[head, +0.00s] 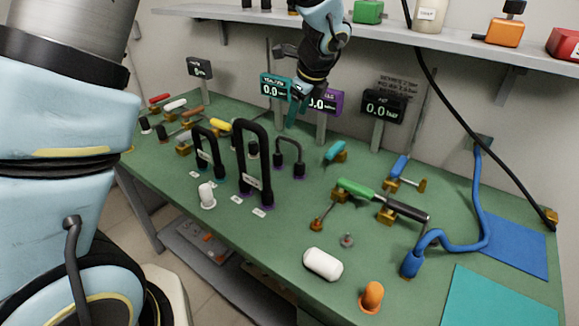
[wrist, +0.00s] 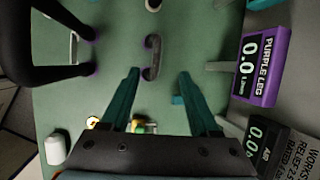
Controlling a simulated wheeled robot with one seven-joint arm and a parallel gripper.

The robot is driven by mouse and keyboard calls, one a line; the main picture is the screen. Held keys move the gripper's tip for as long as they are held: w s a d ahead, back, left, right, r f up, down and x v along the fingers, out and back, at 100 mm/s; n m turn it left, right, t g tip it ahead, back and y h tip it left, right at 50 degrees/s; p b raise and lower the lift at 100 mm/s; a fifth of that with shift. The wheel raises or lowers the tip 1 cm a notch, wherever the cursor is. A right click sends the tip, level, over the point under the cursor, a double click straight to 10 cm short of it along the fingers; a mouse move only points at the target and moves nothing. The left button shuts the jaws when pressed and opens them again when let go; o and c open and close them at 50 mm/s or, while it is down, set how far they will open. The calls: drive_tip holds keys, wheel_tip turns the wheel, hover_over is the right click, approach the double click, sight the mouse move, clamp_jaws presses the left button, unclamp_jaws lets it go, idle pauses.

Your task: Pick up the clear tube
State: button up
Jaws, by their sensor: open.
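None of the tubes looks plainly see-through, so I cannot tell for certain which is the clear tube. A small grey U-shaped tube (head: 290,144) stands upright on dark end pieces on the green bench. In the wrist view a dark grey bar, probably this tube from above (wrist: 152,57), lies beyond my fingertips, left of the middle of the gap. My gripper (head: 298,116) is above the bench near the displays, its teal fingers apart and empty in the wrist view (wrist: 159,75). A large black arched tube (head: 240,150) and a smaller black one (head: 196,145) stand to the left.
Displays stand at the back, including a purple-framed one (head: 325,103) beside my gripper and a black one (head: 384,106). A shelf (head: 220,14) overhangs the back.

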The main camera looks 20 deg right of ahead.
sight(289, 137)
drive_tip(key=p+x, duration=0.1)
drive_tip(key=x, duration=0.4)
drive_tip(key=shift+d+f, duration=0.15)
drive_tip(key=shift+d, duration=0.05)
drive_tip(key=x, duration=0.1)
drive_tip(key=p+x, duration=0.1)
drive_tip(key=x, duration=0.1)
drive_tip(key=p+x, duration=0.1)
drive_tip(key=shift+s+a+f, duration=0.1)
drive_tip(key=shift+a+f, duration=0.15)
drive_tip(key=shift+a, duration=0.15)
drive_tip(key=shift+f, duration=0.5)
clamp_jaws()
idle(0.4)
